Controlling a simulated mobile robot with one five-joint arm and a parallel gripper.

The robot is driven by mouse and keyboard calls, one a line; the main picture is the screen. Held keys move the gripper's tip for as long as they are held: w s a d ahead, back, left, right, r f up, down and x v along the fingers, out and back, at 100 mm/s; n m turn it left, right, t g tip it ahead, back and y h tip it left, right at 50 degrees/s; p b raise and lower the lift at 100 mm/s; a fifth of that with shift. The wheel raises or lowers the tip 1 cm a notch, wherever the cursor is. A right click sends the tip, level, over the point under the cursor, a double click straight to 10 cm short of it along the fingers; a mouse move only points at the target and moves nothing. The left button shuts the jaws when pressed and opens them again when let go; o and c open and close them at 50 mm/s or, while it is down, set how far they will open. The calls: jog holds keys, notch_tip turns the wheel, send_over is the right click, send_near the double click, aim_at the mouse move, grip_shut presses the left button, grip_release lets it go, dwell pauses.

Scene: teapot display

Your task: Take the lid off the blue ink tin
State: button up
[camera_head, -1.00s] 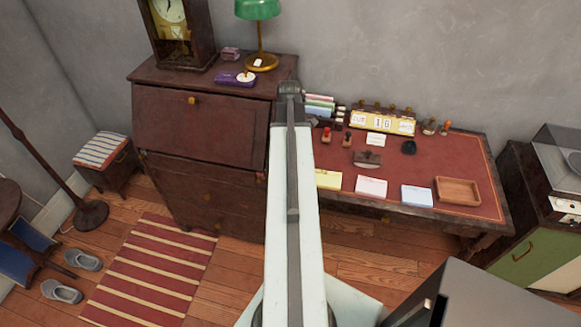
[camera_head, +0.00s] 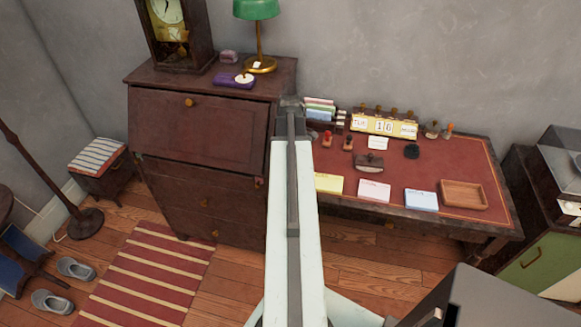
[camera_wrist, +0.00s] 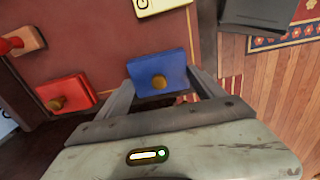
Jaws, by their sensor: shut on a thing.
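In the wrist view a blue square lid (camera_wrist: 158,66) with a round brass knob sits between the fingers of my gripper (camera_wrist: 160,82). The gripper is shut on the blue piece, one finger along each side. The lid hides what is under it, so I cannot tell whether the ink tin's body is below it. In the head view my arm covers the gripper's surroundings, and the blue tin does not show there.
A red tin with a brass knob (camera_wrist: 68,93) lies left of the blue lid. In the head view the red-topped desk (camera_head: 440,165) bears a wooden tray (camera_head: 463,194), a calendar (camera_head: 383,125) and paper pads. The bureau (camera_head: 195,125) stands to the left.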

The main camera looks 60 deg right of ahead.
notch_tip(320, 180, up, 10)
jog(key=p, duration=1)
